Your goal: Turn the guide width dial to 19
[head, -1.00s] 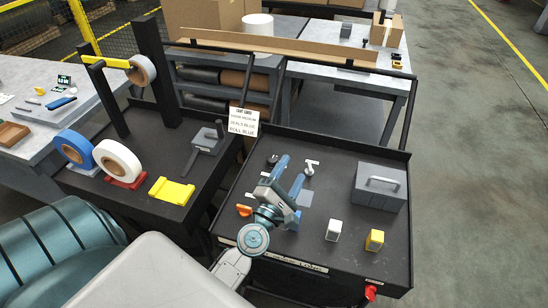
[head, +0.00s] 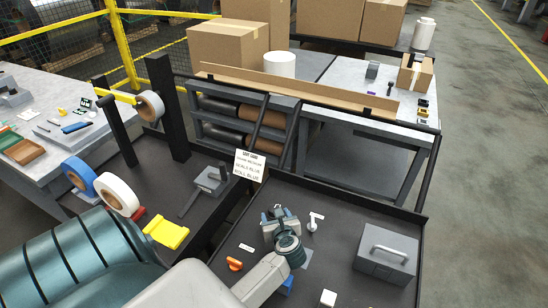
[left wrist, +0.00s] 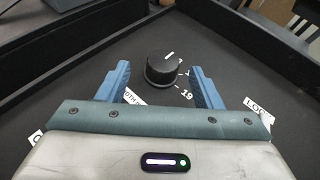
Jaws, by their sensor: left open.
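The guide width dial (left wrist: 162,70) is a round black knob with a white pointer line, in the left wrist view. The line points up and slightly right, away from the printed 19 (left wrist: 187,94) at the dial's lower right. Other marks at its right are partly covered by a finger. My left gripper (left wrist: 160,84) is open, its blue fingers on either side of the dial's near part, with gaps visible. In the head view my left gripper (head: 278,213) is over the cart's dark panel and hides the dial. My right gripper is not in view.
On the panel are a white T-shaped handle (head: 314,221), an orange knob (head: 234,264), a grey box with a handle (head: 386,252) and a white block (head: 327,298). A sign (head: 249,165) stands at the cart's back left corner. A raised rim (head: 345,196) edges the panel.

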